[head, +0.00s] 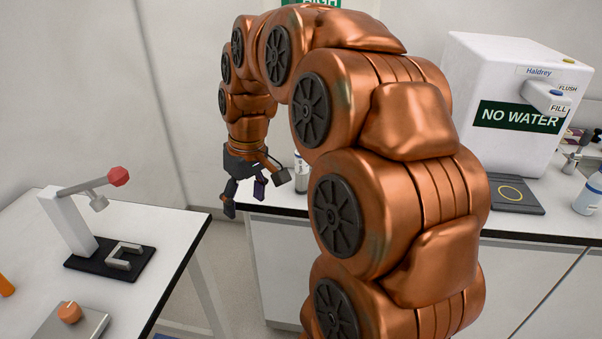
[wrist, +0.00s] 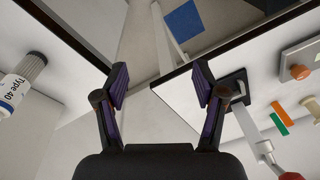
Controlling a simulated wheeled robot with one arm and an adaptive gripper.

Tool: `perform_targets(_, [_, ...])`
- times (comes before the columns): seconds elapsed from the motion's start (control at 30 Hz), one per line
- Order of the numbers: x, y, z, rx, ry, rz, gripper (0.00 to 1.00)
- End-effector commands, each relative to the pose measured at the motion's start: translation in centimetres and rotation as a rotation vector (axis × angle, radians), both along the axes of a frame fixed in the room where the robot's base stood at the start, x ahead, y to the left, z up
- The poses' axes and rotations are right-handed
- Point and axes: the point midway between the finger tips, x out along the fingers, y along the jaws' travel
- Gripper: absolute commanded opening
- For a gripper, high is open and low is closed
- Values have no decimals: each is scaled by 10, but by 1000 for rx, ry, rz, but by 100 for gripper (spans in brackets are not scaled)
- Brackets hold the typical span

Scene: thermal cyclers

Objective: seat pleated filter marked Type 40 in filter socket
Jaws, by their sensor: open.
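The pleated filter marked Type 40 (wrist: 22,84) shows at the left edge of the wrist view, with a grey ribbed part and a white label. It is on a pale benchtop, well to the side of my fingers. In the head view a small white cylinder (head: 301,172) on the back bench, just right of my gripper, may be the same filter; it is partly hidden. My gripper (head: 245,197) is open and empty, near the back bench's left end. Its spread fingers also show in the wrist view (wrist: 161,84). I cannot pick out the filter socket.
A white Haldrey machine (head: 515,95) with a NO WATER sign stands on the back bench, with a bottle (head: 588,195) beside it. A lever stand (head: 68,222) with a red knob and a grey knobbed box (head: 70,325) are on the left table. A floor gap separates the tables.

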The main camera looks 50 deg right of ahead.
Motion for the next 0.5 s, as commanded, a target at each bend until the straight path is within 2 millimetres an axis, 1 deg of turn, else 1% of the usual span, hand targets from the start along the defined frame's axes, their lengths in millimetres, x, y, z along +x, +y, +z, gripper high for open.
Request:
perform_targets(0.03, [14,-22,2,1,-22,-11,70])
perform_targets(0.07, [20,-34,4,1,-34,-14,70])
perform_targets(0.1, [29,-51,5,0,-49,-18,70])
perform_targets(0.17, [40,-78,8,-7,-73,-24,70])
perform_targets(0.2, [46,-98,10,-11,-88,-29,70])
perform_targets(0.27, [53,-126,11,-20,-109,-38,70])
perform_targets(0.3, [56,-145,12,-27,-123,-45,70])
perform_targets(0.4, [60,-183,13,-44,-148,-58,70])
perform_targets(0.5, [61,-211,13,-60,-166,-68,70])
